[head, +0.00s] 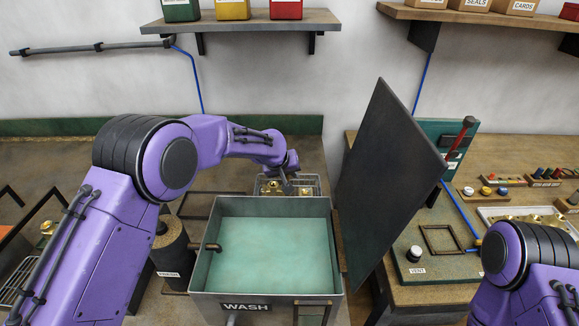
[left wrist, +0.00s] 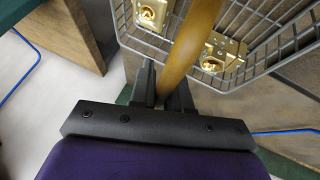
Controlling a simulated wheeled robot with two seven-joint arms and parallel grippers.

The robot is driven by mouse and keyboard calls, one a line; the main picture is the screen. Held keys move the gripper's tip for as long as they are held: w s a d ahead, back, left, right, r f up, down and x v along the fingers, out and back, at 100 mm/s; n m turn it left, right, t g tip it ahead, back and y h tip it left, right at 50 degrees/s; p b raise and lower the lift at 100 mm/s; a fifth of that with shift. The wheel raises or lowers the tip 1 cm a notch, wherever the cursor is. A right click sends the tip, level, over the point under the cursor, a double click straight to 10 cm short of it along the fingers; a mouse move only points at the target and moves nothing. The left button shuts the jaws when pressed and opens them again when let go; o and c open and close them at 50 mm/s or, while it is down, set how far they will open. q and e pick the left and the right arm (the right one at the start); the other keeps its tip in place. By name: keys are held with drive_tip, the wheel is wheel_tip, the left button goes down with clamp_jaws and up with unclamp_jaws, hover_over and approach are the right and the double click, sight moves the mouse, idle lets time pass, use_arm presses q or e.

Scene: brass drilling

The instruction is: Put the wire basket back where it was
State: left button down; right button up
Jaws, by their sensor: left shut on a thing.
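The wire basket (head: 312,183) is at the far side of the wash tank (head: 262,208), just beyond its back rim. My left gripper (head: 289,184) reaches over the bench from the left and is at the basket. In the left wrist view the gripper (left wrist: 163,92) is shut on the basket's wooden handle (left wrist: 197,35). The basket's wire mesh (left wrist: 258,70) and brass parts (left wrist: 222,52) inside it show there. I cannot tell whether the basket rests on the bench or hangs just above it. My right gripper is out of view; only its arm shows at the lower right.
The tank holds pale green liquid. A dark upright panel (head: 385,180) stands right of the tank. A dark cylinder (head: 172,250) stands left of it. An empty square frame (head: 441,239) lies on the right bench (head: 433,295). Wall shelves hold boxes.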

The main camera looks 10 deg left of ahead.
use_arm(q)
drive_tip(key=c, duration=1.3)
unclamp_jaws()
drive_tip(key=shift+o, duration=1)
drive_tip(key=shift+s, duration=0.1)
drive_tip(key=shift+r, duration=0.1)
drive_tip(key=shift+s+r, duration=0.15)
drive_tip(key=shift+r, duration=0.15)
drive_tip(key=b+v, duration=0.2)
drive_tip(key=v, duration=0.9)
drive_tip(key=shift+s+r, duration=0.1)
